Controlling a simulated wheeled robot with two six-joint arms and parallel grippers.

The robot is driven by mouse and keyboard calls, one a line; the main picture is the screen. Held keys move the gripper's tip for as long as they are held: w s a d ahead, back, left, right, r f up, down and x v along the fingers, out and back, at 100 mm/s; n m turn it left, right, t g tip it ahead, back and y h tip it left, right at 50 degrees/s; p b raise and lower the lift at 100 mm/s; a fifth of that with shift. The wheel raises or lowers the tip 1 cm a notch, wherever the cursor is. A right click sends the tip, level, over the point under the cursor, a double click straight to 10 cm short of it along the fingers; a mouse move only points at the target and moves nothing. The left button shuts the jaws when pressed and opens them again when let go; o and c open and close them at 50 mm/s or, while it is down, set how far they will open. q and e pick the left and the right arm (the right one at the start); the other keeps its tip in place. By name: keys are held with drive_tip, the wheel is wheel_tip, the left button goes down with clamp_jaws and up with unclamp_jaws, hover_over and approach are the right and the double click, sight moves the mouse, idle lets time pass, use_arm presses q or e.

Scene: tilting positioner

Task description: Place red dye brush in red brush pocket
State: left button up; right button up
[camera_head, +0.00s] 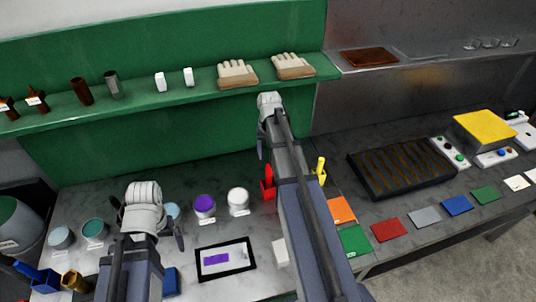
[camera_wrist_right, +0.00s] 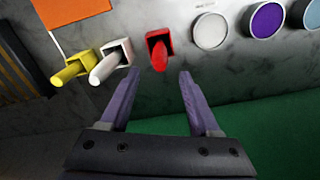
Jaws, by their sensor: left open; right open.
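The red dye brush (camera_wrist_right: 159,56) stands in the red brush pocket (camera_wrist_right: 168,36) in the right wrist view, its handle sticking out of the opening. In the head view the red brush (camera_head: 268,172) rises from the red pocket (camera_head: 266,193), just left of my right forearm. My right gripper (camera_wrist_right: 159,74) is open and empty, with its fingertips apart from the brush handle and on either side of its line. In the head view it is mostly hidden, with one finger (camera_head: 261,146) showing. My left gripper (camera_head: 146,215) is open over the left of the bench, partly hidden by its wrist.
A white brush (camera_wrist_right: 103,71) and a yellow brush (camera_wrist_right: 72,72) stand in pockets beside the red one. Dye pots, including a purple one (camera_head: 204,206) and a white one (camera_head: 238,200), line the bench. A green shelf (camera_head: 200,95) runs behind my right arm.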

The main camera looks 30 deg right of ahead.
drive_tip(key=s+a+n, duration=0.5)
drive_tip(key=s+a, duration=0.3)
drive_tip(key=a, duration=0.7)
drive_tip(key=s+a+n+h, duration=0.1)
drive_tip(key=s+a+n, duration=0.3)
drive_tip(key=s+a, duration=0.4)
drive_tip(key=a, duration=0.7)
drive_tip(key=shift+s+a+n, duration=0.25)
drive_tip(key=shift+s+n, duration=0.05)
drive_tip(key=shift+n, duration=0.1)
drive_tip(key=shift+f, duration=0.1)
wheel_tip(320, 180, down, 13)
drive_tip(key=b, duration=1.3)
